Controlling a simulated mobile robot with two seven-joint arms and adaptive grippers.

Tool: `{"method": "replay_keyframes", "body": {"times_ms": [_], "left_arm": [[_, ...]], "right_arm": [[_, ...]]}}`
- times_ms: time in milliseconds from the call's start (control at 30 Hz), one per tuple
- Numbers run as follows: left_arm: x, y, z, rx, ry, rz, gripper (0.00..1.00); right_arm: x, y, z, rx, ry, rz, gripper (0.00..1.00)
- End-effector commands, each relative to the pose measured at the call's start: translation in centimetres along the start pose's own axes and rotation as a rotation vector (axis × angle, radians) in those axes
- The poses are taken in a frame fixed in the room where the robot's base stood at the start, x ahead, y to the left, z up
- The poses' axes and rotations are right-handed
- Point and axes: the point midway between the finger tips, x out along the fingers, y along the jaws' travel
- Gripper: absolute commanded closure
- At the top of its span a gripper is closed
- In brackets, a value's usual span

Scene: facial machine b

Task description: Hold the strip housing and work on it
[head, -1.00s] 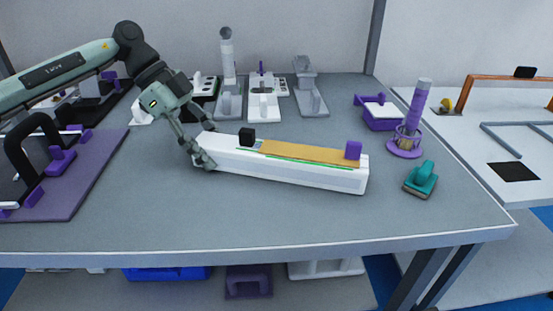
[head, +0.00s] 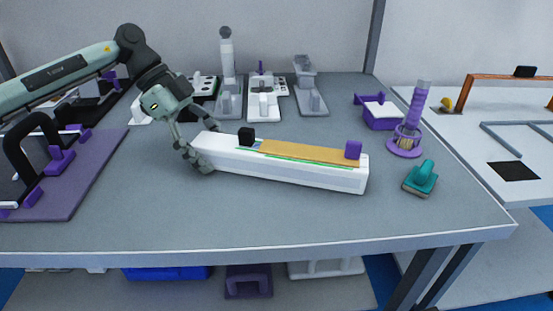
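The strip housing (head: 270,172) is a long white box lying on the grey table, slightly slanted. An orange-brown strip (head: 310,152) with green edging lies along its top. A black block (head: 246,137) sits on top left of the strip and a purple block (head: 353,150) near the right end. My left gripper (head: 206,145) is at the housing's left end, with one finger on the far side and one on the near side. Its fingers look spread, apart from the housing's sides; exact contact is hard to tell. My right gripper is not in view.
Grey and white fixtures (head: 263,100) line the back. A purple board (head: 75,185) with black handles is at the left. The table front is clear.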

Motion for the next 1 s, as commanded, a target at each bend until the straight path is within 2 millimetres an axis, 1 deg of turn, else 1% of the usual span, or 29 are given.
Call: {"method": "replay_keyframes", "body": {"times_ms": [33, 267, 367, 467, 800, 900, 1000], "left_arm": [[0.0, 0.0, 0.2, -0.003, -0.002, 0.0, 0.29], [-0.2, -0.1, 0.1, -0.002, 0.0, -0.004, 0.29], [-0.7, -0.1, 0.0, -0.002, 0.0, -0.006, 0.29], [-1.9, -0.1, 0.0, -0.001, 0.0, -0.007, 0.29], [-9.0, -0.1, 0.0, -0.002, 0.0, -0.007, 0.29], [-10.5, -0.1, 0.0, -0.003, 0.0, -0.005, 0.29], [-11.5, -0.1, 0.0, -0.002, -0.001, -0.003, 0.29]], "right_arm": [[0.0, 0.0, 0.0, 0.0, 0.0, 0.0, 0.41], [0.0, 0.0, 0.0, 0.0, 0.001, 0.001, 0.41], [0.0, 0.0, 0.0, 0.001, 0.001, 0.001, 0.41], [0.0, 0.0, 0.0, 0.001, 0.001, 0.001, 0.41], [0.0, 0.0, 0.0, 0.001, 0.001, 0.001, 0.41], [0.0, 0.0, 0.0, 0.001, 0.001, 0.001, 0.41], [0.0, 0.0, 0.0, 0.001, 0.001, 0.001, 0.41]]}}
